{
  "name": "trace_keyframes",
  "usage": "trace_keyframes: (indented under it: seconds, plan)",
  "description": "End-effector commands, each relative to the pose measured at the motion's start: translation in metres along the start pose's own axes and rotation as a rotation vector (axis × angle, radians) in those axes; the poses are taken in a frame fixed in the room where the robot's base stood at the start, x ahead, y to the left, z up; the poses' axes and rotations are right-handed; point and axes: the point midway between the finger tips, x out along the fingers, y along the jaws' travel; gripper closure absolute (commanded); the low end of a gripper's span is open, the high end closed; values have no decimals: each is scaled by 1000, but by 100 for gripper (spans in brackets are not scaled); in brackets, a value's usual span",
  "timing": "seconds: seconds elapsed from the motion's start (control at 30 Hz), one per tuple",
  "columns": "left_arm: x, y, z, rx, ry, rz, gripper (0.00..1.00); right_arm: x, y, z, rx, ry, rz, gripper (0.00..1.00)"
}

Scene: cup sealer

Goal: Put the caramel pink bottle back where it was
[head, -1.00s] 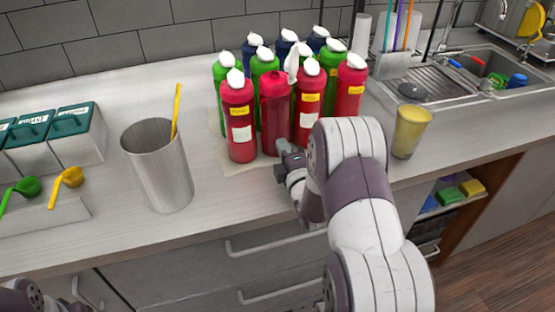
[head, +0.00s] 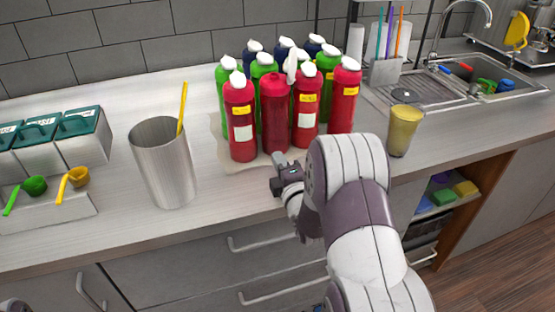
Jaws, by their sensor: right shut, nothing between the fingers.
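Several red-pink bottles with white tops stand upright at the front and right of a bottle group on the counter. One of them, a darker red bottle (head: 275,112) with no label facing me, stands in the front row between two labelled ones (head: 240,120) (head: 306,106). The labels are too small to read, so I cannot tell for sure which is caramel. My right gripper (head: 279,161) is shut and empty, low over the counter just in front of the darker bottle's base. My left gripper is not in view.
Green (head: 327,70) and dark blue bottles stand behind. A metal cup (head: 163,165) with a yellow stick is to the left, a yellow-filled cup (head: 403,132) to the right. Lidded bins (head: 60,140) stand far left, a sink (head: 500,90) far right. The counter between metal cup and bottles is clear.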

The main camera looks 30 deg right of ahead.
Motion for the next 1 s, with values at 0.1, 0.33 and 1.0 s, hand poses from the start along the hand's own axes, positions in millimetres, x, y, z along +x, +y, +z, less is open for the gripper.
trace_keyframes:
  seconds: [0.1,0.33,1.0]
  plan:
    - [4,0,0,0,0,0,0,-22,-1,0,0,-2,0,100]
    - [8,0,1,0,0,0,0,-63,-1,1,-1,-1,-1,100]
    - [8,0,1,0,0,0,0,-75,-2,0,8,-1,-9,62]
